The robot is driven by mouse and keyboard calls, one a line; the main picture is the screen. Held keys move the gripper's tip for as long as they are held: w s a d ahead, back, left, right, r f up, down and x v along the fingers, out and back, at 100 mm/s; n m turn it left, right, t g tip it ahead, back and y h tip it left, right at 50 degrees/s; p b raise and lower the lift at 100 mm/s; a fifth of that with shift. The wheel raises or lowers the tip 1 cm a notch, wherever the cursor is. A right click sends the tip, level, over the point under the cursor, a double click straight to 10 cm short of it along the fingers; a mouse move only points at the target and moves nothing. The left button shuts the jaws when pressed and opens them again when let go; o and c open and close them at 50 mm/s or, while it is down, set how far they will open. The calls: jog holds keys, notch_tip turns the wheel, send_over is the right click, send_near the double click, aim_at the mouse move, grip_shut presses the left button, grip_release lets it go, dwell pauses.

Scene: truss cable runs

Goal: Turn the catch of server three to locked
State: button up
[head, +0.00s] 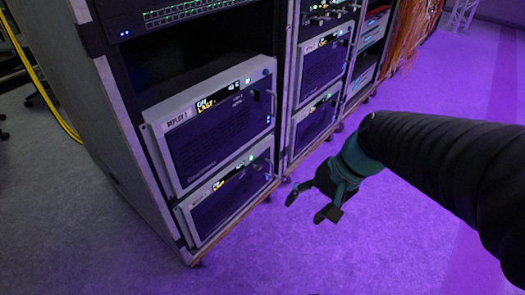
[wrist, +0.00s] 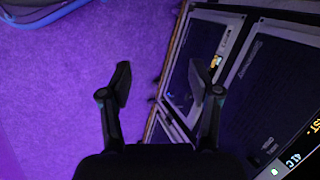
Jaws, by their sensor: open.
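Grey rack servers sit in a row of racks. The nearest rack holds a server labelled "REPLAY 1" (head: 213,118) with another server (head: 230,198) below it. The neighbouring rack holds an upper server (head: 323,62) and a lower server (head: 313,124). I cannot tell which one is server three, and no catch can be made out. My gripper (head: 313,208) is open and empty, out over the floor to the right of the nearest rack and apart from it. In the wrist view my gripper (wrist: 162,88) has its fingers spread, with server fronts (wrist: 197,58) to the right.
A switch with green lights (head: 180,12) is at the top of the nearest rack. Orange cables (head: 410,30) hang at the far racks. A yellow cable (head: 40,82) runs at the left. The purple-lit floor (head: 400,240) in front of the racks is clear.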

jog(key=w+a+f+m+y, duration=0.3)
jog(key=w+f+m+y, duration=0.2)
jog(key=w, duration=0.3)
jog(key=w+a+f+m+y, duration=0.4)
jog(key=w+m+y, duration=0.1)
jog(key=w, duration=0.2)
jog(key=w+d+f+m+t+h, duration=0.1)
jog(key=w+d+f+m+t, duration=0.2)
jog(key=w+f+m+t, duration=0.4)
jog(key=w+d+f+m+t, duration=0.3)
jog(key=d+f+m+t, duration=0.15)
jog(key=f, duration=0.55)
jog(key=p+x, duration=0.1)
jog(key=x, duration=1.3)
jog(key=shift+a+f+g+p, duration=0.25)
jog(key=shift+a+g+p, duration=0.1)
jog(key=shift+a, duration=0.1)
jog(key=shift+s+m, duration=0.15)
jog(key=shift+m, duration=0.1)
jog(key=c, duration=1.2)
